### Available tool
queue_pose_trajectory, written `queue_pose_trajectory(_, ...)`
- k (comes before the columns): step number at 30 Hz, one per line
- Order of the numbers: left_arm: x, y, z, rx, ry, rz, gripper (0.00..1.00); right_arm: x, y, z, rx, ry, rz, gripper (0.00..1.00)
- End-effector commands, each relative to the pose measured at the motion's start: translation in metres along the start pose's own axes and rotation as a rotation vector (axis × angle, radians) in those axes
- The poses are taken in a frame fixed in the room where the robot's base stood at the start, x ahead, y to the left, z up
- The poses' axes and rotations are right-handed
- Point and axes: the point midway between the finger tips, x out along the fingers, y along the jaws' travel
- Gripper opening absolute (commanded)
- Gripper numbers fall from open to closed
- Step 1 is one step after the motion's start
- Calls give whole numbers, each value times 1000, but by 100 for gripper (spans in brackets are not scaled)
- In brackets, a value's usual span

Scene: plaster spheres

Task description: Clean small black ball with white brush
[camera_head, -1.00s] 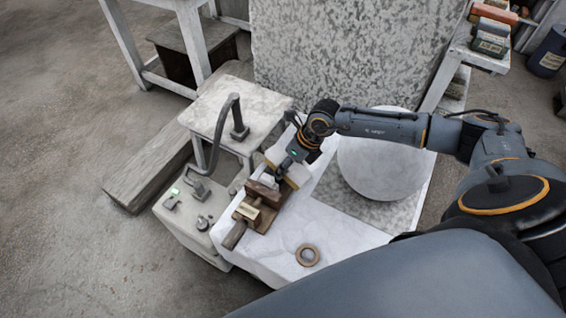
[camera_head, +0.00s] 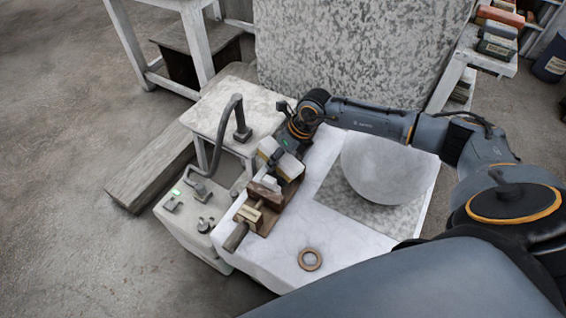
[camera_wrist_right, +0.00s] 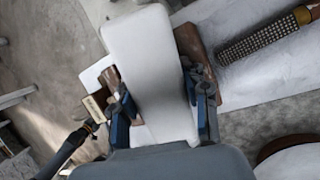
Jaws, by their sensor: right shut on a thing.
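My right gripper (camera_head: 279,160) is shut on a pale white block-like thing (camera_head: 290,166), over the far end of a brown wooden holder (camera_head: 268,222) on the white worktop. In the right wrist view, the long white slab (camera_wrist_right: 150,62) passes between the two fingers of the right gripper (camera_wrist_right: 163,105). No bristles show on it, so I cannot tell whether it is the white brush. I cannot make out a small black ball in either view. My left gripper is not in view.
A large pale sphere (camera_head: 385,168) stands right of the gripper. A brown ring (camera_head: 310,259) lies on the white worktop (camera_head: 275,262). A dark bent tube (camera_head: 220,130) rises beside a small stool (camera_head: 205,117). A rasp (camera_wrist_right: 262,38) shows in the wrist view.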

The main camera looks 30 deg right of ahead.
Motion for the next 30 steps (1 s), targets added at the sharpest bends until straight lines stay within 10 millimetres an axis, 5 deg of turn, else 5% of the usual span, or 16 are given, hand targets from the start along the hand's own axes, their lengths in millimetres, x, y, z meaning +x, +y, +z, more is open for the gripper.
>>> queue_pose_trajectory(10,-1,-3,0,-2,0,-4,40,0,1,-3,0,2,2,0)
queue_pose_trajectory(30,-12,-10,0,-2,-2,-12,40,-4,0,-41,1,6,0,0)
